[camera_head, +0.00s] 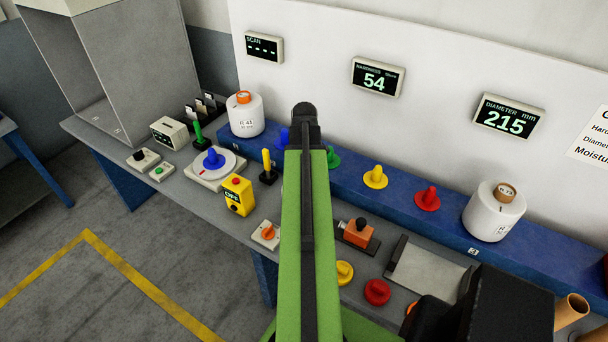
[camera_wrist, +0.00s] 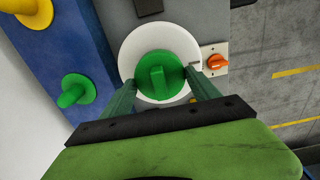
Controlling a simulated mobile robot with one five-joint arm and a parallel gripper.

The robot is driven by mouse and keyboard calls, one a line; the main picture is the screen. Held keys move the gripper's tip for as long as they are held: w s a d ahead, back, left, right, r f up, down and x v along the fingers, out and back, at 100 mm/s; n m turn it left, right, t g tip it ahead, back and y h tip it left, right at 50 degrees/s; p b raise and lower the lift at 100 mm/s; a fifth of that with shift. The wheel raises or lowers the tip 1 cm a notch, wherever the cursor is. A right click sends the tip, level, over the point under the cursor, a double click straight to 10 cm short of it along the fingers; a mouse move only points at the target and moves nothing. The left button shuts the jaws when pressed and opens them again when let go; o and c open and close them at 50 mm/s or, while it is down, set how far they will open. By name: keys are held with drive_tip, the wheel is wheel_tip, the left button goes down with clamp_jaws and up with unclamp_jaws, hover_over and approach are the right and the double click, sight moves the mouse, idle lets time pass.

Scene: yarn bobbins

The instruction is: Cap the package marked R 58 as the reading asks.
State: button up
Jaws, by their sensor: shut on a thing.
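In the wrist view my gripper (camera_wrist: 159,80) is shut on a green cap (camera_wrist: 157,75). The cap is over the round white top of a package (camera_wrist: 131,48); I cannot tell whether it touches. No marking shows on this package, and my arm hides it in the head view. Another white package (camera_head: 493,214) stands on the blue shelf at right, its label only partly readable. A white package marked R 41 (camera_head: 246,117) stands at the shelf's left. The hardness display (camera_head: 377,77) reads 54 and the diameter display (camera_head: 509,119) reads 215; the scan display (camera_head: 264,46) shows dashes.
The blue shelf (camera_head: 455,222) holds blue, green (camera_head: 332,157), yellow (camera_head: 375,177) and red (camera_head: 427,198) caps. A blue cap (camera_head: 212,158) sits on a white plate. A yellow box (camera_head: 238,195) and an orange knob (camera_wrist: 217,61) are close by. A wall notice (camera_head: 595,137) is cut off.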

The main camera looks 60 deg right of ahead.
drive_tip(key=shift+f, duration=0.35)
idle(0.3)
drive_tip(key=o, duration=1.4)
wheel_tip(320, 180, up, 12)
drive_tip(key=p, duration=1.1)
drive_tip(key=shift+p, duration=0.3)
